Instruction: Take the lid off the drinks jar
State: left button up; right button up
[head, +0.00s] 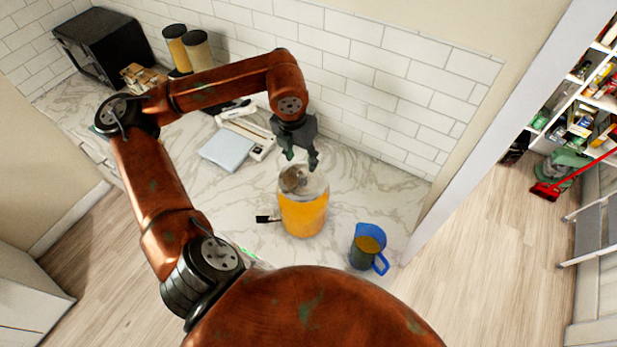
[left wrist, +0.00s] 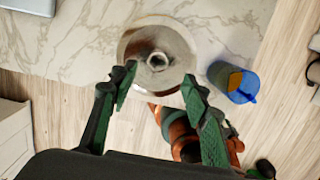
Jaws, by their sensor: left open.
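The drinks jar (head: 303,212) is clear, holds orange liquid and stands upright on the marble counter near its front edge. A dark tap sticks out on its left. Its grey round lid (head: 293,179) is on top and shows in the left wrist view (left wrist: 158,58) with a ring-like knob (left wrist: 157,61) in the middle. My left gripper (head: 300,162) is open and empty, just above the lid, fingers pointing down. In the left wrist view its green-padded fingertips (left wrist: 155,80) lie on either side, below the knob in the picture. My right gripper does not show clearly.
A blue jug (head: 367,247) with orange contents stands right of the jar, close to the counter edge. A pale blue flat board (head: 227,149) lies behind and left. A black microwave (head: 105,45) and tall canisters (head: 187,48) stand at the back. The tiled wall rises behind.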

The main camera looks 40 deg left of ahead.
aim_at(302, 173)
pick_arm(q)
notch_tip(302, 173, down, 3)
jog(key=shift+s+a+f+p, duration=0.1)
jog(key=shift+a+p, duration=0.05)
jog(key=shift+p, duration=0.8)
jog(key=f, duration=0.1)
jog(key=f+p, duration=0.1)
jog(key=shift+w+f, duration=0.35)
jog(key=shift+w, duration=0.05)
jog(key=shift+f, duration=0.6)
jog(key=shift+w, duration=0.1)
jog(key=c, duration=0.7)
jog(key=shift+a, duration=0.1)
grip_shut()
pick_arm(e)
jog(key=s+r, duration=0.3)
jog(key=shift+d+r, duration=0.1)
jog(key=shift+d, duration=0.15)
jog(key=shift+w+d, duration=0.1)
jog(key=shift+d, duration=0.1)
